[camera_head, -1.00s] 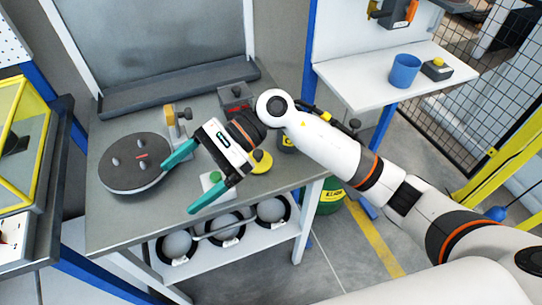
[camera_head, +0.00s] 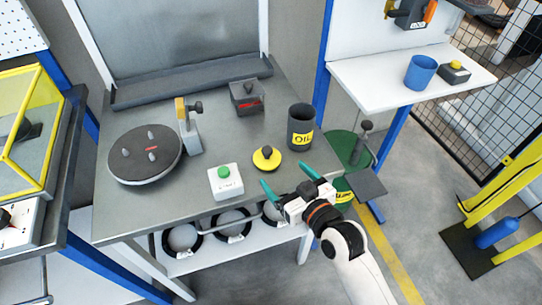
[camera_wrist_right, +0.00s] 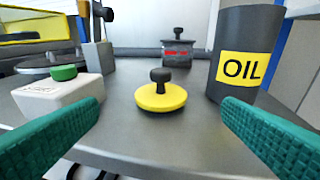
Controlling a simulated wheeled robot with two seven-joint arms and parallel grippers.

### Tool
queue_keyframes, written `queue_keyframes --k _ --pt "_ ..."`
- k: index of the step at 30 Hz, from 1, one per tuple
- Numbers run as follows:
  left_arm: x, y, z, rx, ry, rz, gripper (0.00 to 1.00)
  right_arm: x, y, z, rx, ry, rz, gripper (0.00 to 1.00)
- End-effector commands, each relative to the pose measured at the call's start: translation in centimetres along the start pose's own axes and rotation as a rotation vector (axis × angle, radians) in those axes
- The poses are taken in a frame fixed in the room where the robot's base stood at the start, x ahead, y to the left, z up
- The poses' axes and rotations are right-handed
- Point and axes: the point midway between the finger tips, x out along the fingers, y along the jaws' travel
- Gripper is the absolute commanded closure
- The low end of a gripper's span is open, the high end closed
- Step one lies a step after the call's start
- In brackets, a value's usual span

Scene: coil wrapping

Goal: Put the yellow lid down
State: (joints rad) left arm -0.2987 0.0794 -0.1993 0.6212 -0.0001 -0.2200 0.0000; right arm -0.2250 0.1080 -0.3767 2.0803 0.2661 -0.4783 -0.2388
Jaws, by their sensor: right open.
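The yellow lid (camera_head: 267,159) with a black knob lies flat on the grey workbench (camera_head: 225,130), near its front right. It also shows in the middle of the right wrist view (camera_wrist_right: 161,97), knob up. My right gripper (camera_head: 287,178) is open and empty at the bench's front edge, its green fingertips pointing toward the lid. In the right wrist view the two green fingers (camera_wrist_right: 160,125) are spread wide, with the lid beyond and between them, touching neither. My left gripper is not in view.
A dark OIL can (camera_head: 300,128) stands right of the lid. A white box with a green button (camera_head: 226,180) stands left of it. A dark box with a knob (camera_head: 247,97) is behind. A round turntable (camera_head: 144,155) is at the left.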

Motion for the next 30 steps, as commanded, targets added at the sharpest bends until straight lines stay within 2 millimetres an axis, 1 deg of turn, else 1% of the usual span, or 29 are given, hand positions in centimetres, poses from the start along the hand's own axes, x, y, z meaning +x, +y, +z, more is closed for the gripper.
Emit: queue_keyframes --k 1,3,6,13,18,21,24,30 --pt "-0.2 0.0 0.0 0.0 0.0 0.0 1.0 1.1 0.0 0.2 0.001 -0.003 -0.001 0.11" --pt "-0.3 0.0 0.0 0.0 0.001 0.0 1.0 2.3 0.0 0.2 -0.001 -0.003 0.0 0.11" --pt "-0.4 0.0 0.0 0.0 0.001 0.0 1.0 3.6 0.0 0.2 -0.003 -0.004 -0.001 0.11" --pt "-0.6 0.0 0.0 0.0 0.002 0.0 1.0 5.4 0.0 0.1 -0.006 -0.003 -0.001 0.11" --pt "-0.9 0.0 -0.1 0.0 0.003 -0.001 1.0 8.0 -0.1 -0.1 -0.006 -0.003 -0.001 0.11" --pt "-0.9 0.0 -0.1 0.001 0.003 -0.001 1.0 9.1 -0.1 -0.1 -0.006 -0.004 -0.002 0.11" --pt "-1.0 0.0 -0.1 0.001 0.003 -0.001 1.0 9.6 -0.2 -0.1 -0.007 -0.004 -0.002 0.11" --pt "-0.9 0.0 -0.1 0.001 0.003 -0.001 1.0 9.7 -0.1 -0.2 -0.008 -0.004 -0.002 0.11"
